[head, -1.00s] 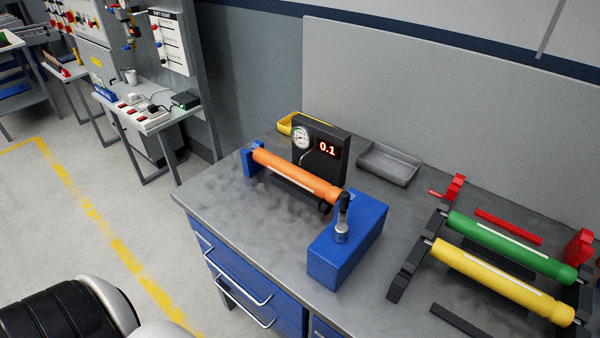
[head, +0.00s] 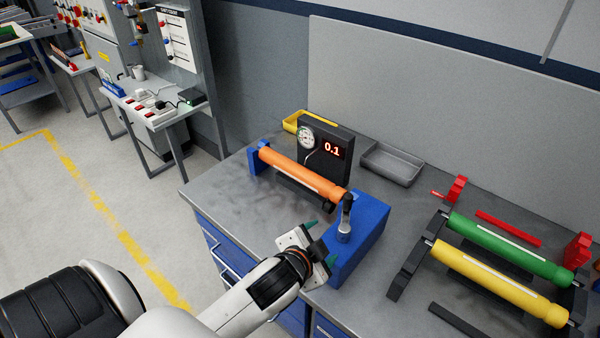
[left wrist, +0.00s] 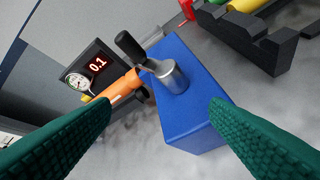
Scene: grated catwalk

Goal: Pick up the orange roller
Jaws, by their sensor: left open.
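The orange roller (head: 300,172) lies across a blue fixture on the workbench. Its left end is at a small blue support (head: 256,158). Its right end is at a large blue block (head: 362,232) with a black-handled metal lever (head: 345,220). In the left wrist view, part of the orange roller (left wrist: 122,87) shows beside the lever and the blue block (left wrist: 192,105). My left gripper (head: 322,242) is open and empty, in front of the block and apart from the roller. Its green fingers spread wide in the wrist view. My right gripper is not in view.
A gauge box (head: 325,152) reading 0.1 stands behind the roller. Green (head: 510,240) and yellow (head: 500,286) rollers rest in a rack at right. The bench front left is clear.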

